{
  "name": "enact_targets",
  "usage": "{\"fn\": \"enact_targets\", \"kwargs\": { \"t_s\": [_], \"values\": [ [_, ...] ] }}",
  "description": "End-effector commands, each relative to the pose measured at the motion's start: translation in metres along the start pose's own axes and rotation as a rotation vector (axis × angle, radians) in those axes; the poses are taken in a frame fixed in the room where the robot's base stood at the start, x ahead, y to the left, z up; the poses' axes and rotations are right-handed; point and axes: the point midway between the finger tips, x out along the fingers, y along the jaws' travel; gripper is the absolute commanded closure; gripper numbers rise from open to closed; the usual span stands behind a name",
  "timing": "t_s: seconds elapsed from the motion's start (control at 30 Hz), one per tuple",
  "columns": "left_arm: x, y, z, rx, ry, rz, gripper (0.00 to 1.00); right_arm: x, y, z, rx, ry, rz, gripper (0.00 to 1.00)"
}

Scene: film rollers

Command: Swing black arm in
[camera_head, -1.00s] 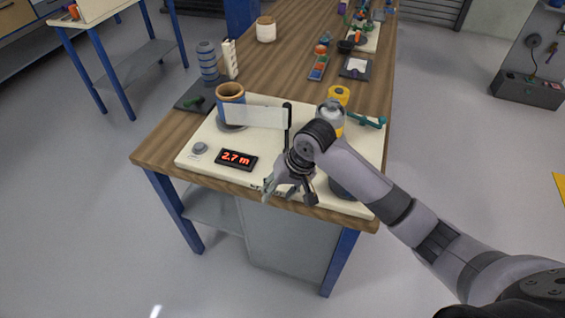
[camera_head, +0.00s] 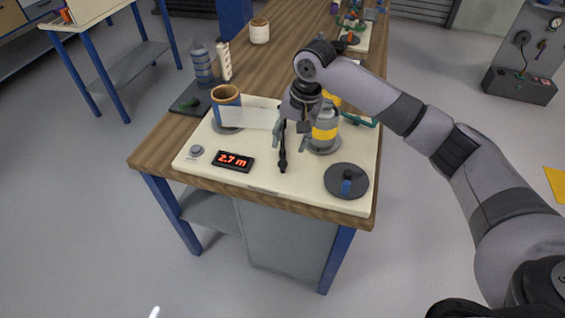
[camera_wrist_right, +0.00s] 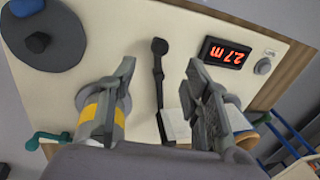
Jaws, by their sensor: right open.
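The black arm (camera_head: 283,158) is a thin bar with a rounded knob end, on the cream board (camera_head: 250,183). Its knob end points toward the board's front edge. My right gripper (camera_head: 290,138) is open above it, with its fingers pointing down. In the right wrist view the black arm (camera_wrist_right: 158,80) shows in the gap between the open fingertips (camera_wrist_right: 160,64). I cannot tell whether they touch it. The gripper partly hides the arm's far end in the head view. My left gripper is not in view.
A pale film strip (camera_head: 248,118) runs from a blue roller with a tan rim (camera_head: 226,96) toward the arm. A yellow-banded grey roller (camera_head: 324,132) stands close right. A dark disc with a blue knob (camera_head: 334,187), a red "2.7 m" display (camera_head: 234,161) and a grey button (camera_head: 196,151) are nearby.

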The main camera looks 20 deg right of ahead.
Motion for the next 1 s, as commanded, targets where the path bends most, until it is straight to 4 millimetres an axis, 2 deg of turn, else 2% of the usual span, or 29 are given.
{"fn": "enact_targets", "kwargs": {
  "t_s": [0.1,0.3,0.5,0.7,0.93,1.0],
  "values": [
    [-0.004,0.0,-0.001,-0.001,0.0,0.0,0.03,0.027,0.0,0.001,-0.001,-0.003,0.003,0.56],
    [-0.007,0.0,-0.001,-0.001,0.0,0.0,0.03,0.069,0.0,0.001,-0.001,-0.003,0.001,0.56],
    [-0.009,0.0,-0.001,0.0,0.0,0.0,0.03,0.096,-0.001,0.0,-0.001,0.0,0.0,0.56],
    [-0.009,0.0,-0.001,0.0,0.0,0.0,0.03,0.106,-0.001,0.0,-0.002,0.001,-0.001,0.56],
    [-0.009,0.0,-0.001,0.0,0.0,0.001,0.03,0.106,-0.001,0.0,-0.003,0.001,-0.001,0.56],
    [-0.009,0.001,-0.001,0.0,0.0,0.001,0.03,0.106,-0.001,0.0,-0.002,0.001,-0.001,0.61]
  ]
}}
